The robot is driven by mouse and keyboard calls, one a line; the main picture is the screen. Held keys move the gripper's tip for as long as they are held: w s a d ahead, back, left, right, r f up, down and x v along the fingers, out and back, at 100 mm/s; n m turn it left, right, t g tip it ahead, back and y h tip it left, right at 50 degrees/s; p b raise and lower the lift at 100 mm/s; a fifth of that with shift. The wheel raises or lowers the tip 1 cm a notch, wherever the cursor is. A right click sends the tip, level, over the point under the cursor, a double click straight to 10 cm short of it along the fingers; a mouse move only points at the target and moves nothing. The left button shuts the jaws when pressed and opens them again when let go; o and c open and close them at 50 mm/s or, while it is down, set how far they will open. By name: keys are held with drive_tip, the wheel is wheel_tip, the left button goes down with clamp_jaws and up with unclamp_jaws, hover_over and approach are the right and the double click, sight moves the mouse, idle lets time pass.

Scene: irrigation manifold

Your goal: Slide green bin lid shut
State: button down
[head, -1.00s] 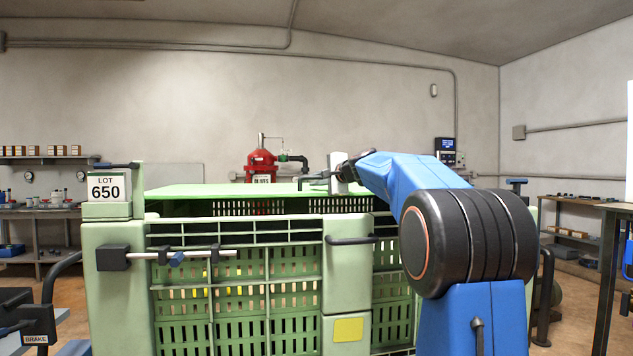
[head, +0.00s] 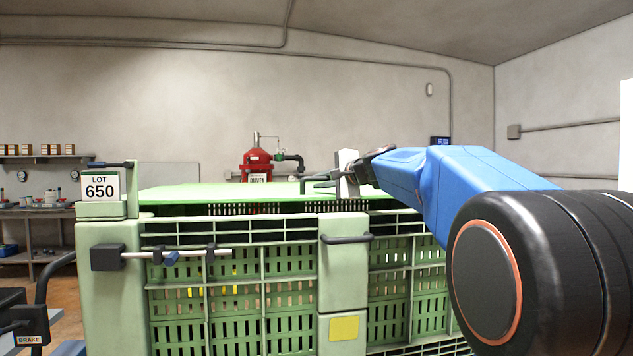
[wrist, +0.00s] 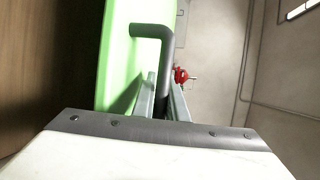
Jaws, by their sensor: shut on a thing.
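The green bin (head: 342,262) fills the middle of the head view, with slatted sides and a LOT 650 label. Its green lid (head: 225,192) lies flat across the top, with a dark gap under its near edge. A dark bar handle (head: 318,180) stands at the lid's right part. My gripper (head: 340,174) is at this handle, reached from the right by my blue arm. In the wrist view the handle (wrist: 152,32) rises from the green lid (wrist: 118,60) and runs down between the two fingers (wrist: 164,100), which are shut on it. The exact finger contact is partly hidden.
A horizontal rod latch (head: 170,256) and a dark handle (head: 346,238) stick out from the bin's front. A red filter unit (head: 257,166) stands behind the bin. Shelves and a bench (head: 38,215) are at the left wall. The air above the lid is clear.

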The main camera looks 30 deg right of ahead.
sight(328, 195)
drive_tip(key=s, duration=0.1)
drive_tip(key=s+a, duration=0.1)
drive_tip(key=s, duration=0.3)
drive_tip(key=shift+s+a, duration=0.2)
drive_tip(key=shift+a, duration=0.05)
drive_tip(key=shift+s+a+f, duration=0.1)
drive_tip(key=c, duration=2)
unclamp_jaws()
drive_tip(key=shift+s, duration=0.1)
drive_tip(key=shift+c, duration=0.2)
drive_tip(key=shift+s, duration=0.15)
drive_tip(key=shift+s, duration=0.3)
drive_tip(key=v, duration=1.6)
drive_tip(key=shift+s, duration=0.25)
drive_tip(key=shift+s, duration=0.1)
